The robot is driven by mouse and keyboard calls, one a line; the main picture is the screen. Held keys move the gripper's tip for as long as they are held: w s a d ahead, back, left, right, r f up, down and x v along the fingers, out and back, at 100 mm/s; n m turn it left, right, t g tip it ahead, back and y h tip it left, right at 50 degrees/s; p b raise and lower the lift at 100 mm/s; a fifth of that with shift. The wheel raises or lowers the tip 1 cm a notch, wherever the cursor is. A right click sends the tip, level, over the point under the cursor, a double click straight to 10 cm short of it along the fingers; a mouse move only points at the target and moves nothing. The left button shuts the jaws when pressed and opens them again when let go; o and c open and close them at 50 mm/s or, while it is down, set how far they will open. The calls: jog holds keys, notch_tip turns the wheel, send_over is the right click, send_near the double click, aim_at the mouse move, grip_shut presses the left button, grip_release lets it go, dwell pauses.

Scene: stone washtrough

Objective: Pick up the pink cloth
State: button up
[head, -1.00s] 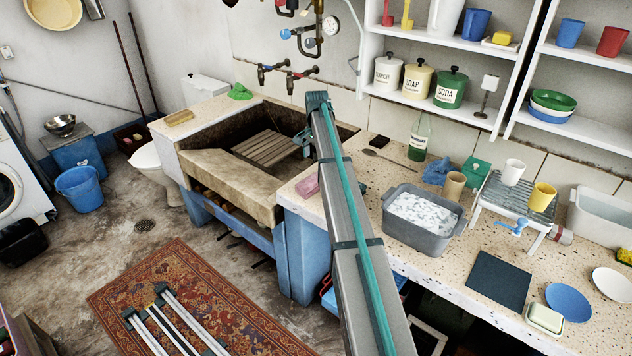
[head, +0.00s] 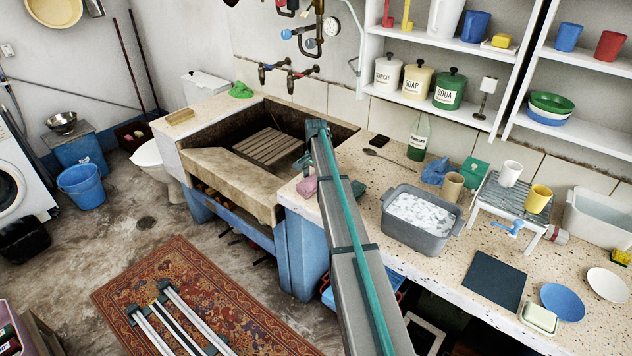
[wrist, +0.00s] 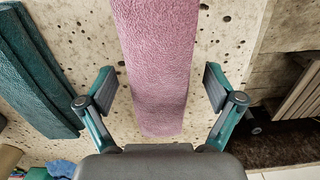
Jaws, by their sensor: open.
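The pink cloth (head: 307,187) lies on the speckled counter beside the washtrough, partly hidden behind my arm in the head view. My gripper (wrist: 160,90) is open, with one finger on each side of the strip and a gap on both sides. Neither finger touches the cloth. In the head view only a small part of my gripper (head: 304,162) shows behind the arm.
A teal cloth (wrist: 38,75) lies left of the pink one. The stone trough (head: 225,165) with a wooden slatted rack (head: 267,147) is to the other side. A grey tub (head: 420,235) of suds stands farther right on the counter.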

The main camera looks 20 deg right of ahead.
jog(key=c, duration=1.4)
jog(key=shift+o, duration=0.2)
jog(key=shift+r, duration=0.1)
